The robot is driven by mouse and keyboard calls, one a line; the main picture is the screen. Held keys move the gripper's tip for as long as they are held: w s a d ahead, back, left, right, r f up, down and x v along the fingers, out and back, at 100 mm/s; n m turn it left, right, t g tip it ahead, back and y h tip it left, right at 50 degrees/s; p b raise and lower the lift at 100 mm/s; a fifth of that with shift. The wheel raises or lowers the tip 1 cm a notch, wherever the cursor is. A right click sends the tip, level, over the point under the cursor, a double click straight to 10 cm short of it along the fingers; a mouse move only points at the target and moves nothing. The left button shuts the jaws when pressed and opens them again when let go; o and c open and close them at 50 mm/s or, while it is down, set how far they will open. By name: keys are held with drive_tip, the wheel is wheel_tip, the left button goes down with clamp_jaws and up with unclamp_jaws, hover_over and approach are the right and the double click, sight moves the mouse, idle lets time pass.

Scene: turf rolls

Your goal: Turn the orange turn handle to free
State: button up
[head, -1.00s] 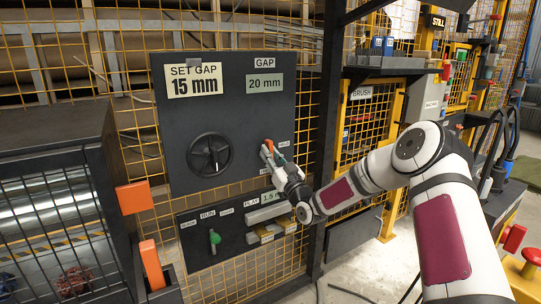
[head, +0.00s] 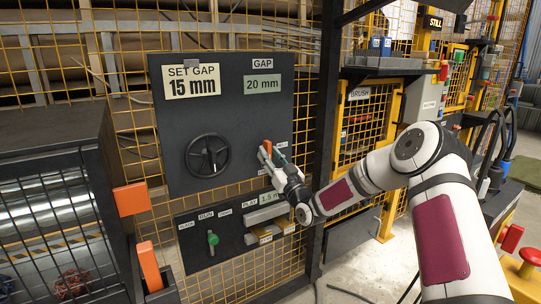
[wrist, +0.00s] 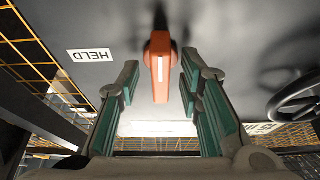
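The orange turn handle (head: 266,150) is at the lower right of the dark gap panel (head: 240,120), and my gripper (head: 275,158) is right at it. In the wrist view the orange handle (wrist: 160,62) stands between the two green-padded fingers of my gripper (wrist: 158,88), with a visible space on either side. The fingers are apart and I see no contact. A HELD label (wrist: 90,55) shows upside down to the left of the handle. Another label (wrist: 262,128) to the lower right is too cut off to read surely.
A black handwheel (head: 208,155) is on the same panel, left of the handle. Below hangs a second panel with a green lever (head: 213,240) and grey bars (head: 266,213). A dark post (head: 326,130) stands close on the right of my gripper.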

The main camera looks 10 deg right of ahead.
drive_tip(key=v, duration=1.1)
drive_tip(key=shift+s, duration=0.25)
drive_tip(key=shift+d+f, duration=0.1)
drive_tip(key=shift+f, duration=0.05)
